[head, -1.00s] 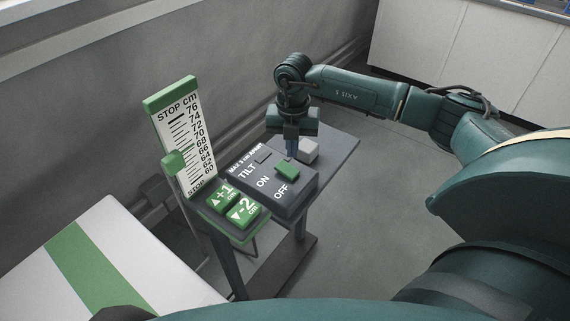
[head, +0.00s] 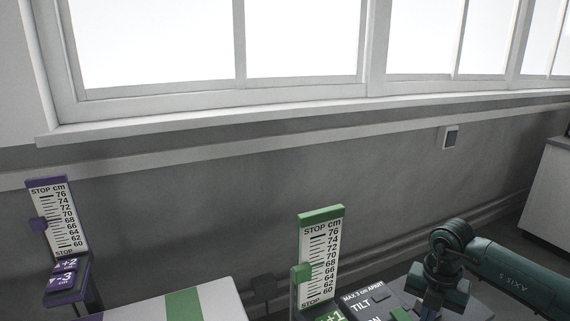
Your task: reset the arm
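My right arm (head: 515,281) comes in from the right. Its gripper (head: 430,308) points down over the dark control panel (head: 381,305) at the lower right. The fingertips are small and dark near the bottom edge, so I cannot tell whether they are open or shut. My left gripper is not in view.
A green-framed scale (head: 321,250) stands left of the panel, with its green marker (head: 301,273) around mid-scale. A purple-framed scale (head: 55,215) with purple buttons (head: 64,278) stands far left. A white tabletop with a green stripe (head: 184,303) lies between them. Wall and windows are behind.

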